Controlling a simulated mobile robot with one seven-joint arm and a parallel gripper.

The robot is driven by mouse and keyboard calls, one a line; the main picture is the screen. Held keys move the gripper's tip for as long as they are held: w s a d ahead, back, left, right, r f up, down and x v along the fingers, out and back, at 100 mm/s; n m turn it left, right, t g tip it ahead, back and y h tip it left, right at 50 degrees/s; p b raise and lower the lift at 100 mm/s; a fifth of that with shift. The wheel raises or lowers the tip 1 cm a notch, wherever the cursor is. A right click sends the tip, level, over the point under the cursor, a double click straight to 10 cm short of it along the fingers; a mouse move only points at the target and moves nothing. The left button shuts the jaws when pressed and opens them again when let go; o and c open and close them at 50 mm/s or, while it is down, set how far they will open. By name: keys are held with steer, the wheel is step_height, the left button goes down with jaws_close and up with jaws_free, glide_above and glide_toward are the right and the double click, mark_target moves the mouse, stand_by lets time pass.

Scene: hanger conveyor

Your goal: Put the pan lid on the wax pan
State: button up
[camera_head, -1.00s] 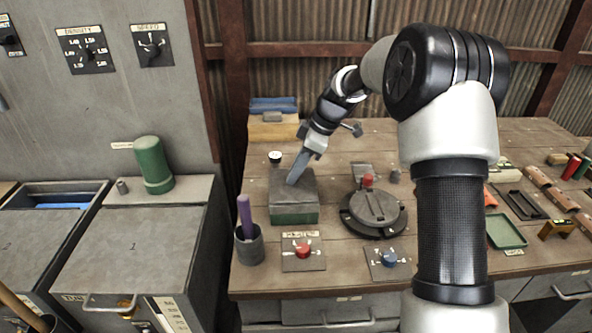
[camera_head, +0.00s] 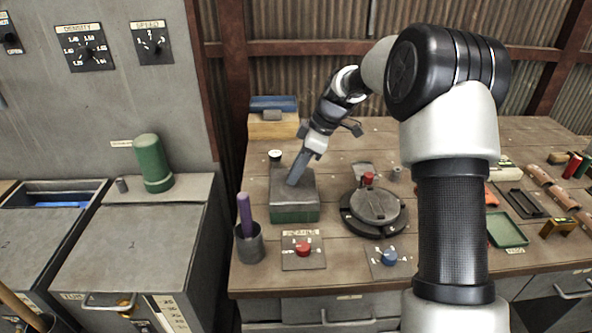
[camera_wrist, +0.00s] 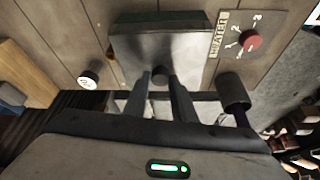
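The wax pan appears to be the square green box (camera_head: 295,214) on the bench. The pan lid (camera_head: 312,181) is the dark grey square plate on its top; no clear gap shows between them. In the wrist view the lid (camera_wrist: 185,42) has a small dark round knob (camera_wrist: 159,75) at its middle. My gripper (camera_head: 293,180) points down at the lid from above. In the wrist view my gripper's two fingers (camera_wrist: 160,78) stand apart, one on each side of the knob. Whether they press on it cannot be told.
A dark cup (camera_head: 249,246) with a purple stick stands at the front left of the box. A red heater knob (camera_head: 303,249) is in front. A round dark device (camera_head: 375,208) stands to the right. A small white-topped jar (camera_head: 275,156) is behind the box.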

steer(key=shift+o, duration=0.8)
steer(key=o, duration=0.5)
steer(key=p+v, duration=0.1)
steer(key=v, duration=1.6)
steer(key=shift+r, duration=0.2)
